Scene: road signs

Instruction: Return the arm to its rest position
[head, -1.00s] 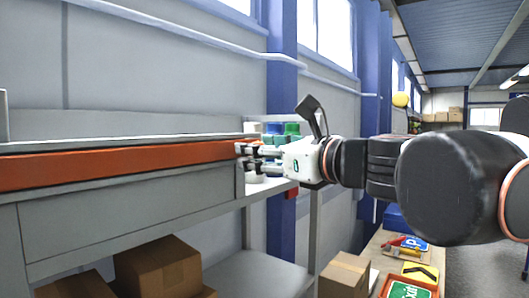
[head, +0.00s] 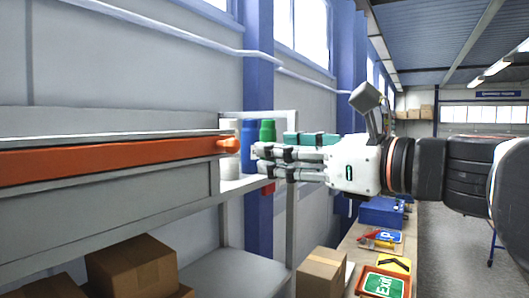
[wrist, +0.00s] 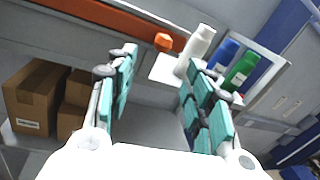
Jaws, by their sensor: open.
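My gripper (head: 262,162) reaches leftward across the middle of the head view, level with the shelf. It is open and empty. In the wrist view my gripper (wrist: 160,75) shows two teal-padded fingers spread apart, with nothing between the pads. Beyond its tips stand a white bottle (wrist: 200,42), a blue bottle (wrist: 222,55) and a green bottle (wrist: 241,70).
A long orange bar (head: 110,157) runs along the grey bench at left. Cardboard boxes (head: 135,265) sit below it. The aisle at right is open.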

